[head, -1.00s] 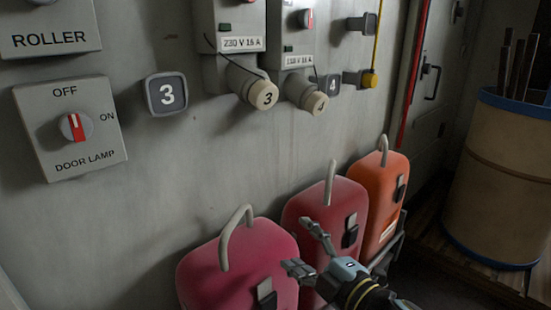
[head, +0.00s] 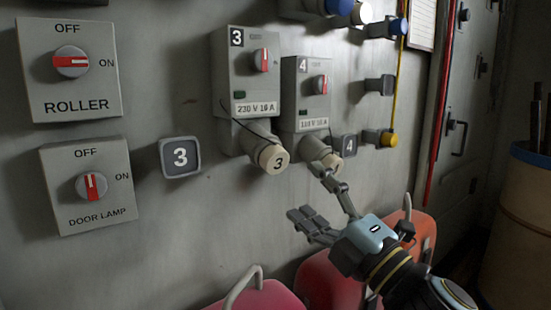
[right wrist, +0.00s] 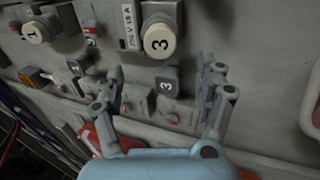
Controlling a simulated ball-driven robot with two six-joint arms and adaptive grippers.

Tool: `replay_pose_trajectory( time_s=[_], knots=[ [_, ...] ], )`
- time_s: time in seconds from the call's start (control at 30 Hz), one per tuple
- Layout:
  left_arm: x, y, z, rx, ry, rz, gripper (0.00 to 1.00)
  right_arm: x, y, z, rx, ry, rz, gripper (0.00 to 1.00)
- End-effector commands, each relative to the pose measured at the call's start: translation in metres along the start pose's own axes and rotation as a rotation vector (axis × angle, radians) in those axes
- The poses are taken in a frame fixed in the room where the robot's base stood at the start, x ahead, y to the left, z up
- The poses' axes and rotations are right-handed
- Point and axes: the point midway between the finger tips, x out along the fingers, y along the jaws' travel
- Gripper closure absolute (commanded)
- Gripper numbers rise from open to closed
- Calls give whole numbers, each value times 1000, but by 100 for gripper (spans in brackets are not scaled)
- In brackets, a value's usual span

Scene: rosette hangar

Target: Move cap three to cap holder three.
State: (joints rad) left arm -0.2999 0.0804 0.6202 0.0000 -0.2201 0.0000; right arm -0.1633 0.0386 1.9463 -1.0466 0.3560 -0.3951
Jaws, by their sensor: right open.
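Cap three (head: 273,159) is a cream round cap marked 3, seated on the socket under the box labelled 3. It also shows at the top of the right wrist view (right wrist: 159,40). Cap holder three (head: 180,158) is a dark square block marked 3 on the wall, left of the cap. It shows below the cap in the right wrist view (right wrist: 167,80). My right gripper (head: 308,192) is open and empty, below and right of cap three, its fingers spread. One fingertip overlaps the lower edge of cap four in the head view. My left gripper is not in view.
Cap four (head: 327,165) sits on the adjacent socket, with holder four (head: 349,146) beside it. The roller switch (head: 69,70) and door lamp switch (head: 88,187) are at left. Red cases (head: 262,297) stand below. The wall below holder three is clear.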

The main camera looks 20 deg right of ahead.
Motion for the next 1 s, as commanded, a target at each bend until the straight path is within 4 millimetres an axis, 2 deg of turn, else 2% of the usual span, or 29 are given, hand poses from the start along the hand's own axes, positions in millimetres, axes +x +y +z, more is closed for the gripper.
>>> replay_pose_trajectory(
  time_s=[0.23, 0.7, 1.0],
  knots=[
    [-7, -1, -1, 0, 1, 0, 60, 15, 2, 0, 0, -2, 1, 27],
    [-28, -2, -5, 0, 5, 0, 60, 77, 2, 0, 2, -1, 1, 27],
    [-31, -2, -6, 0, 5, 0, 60, 90, 0, 0, 1, 0, -1, 27]
  ],
)
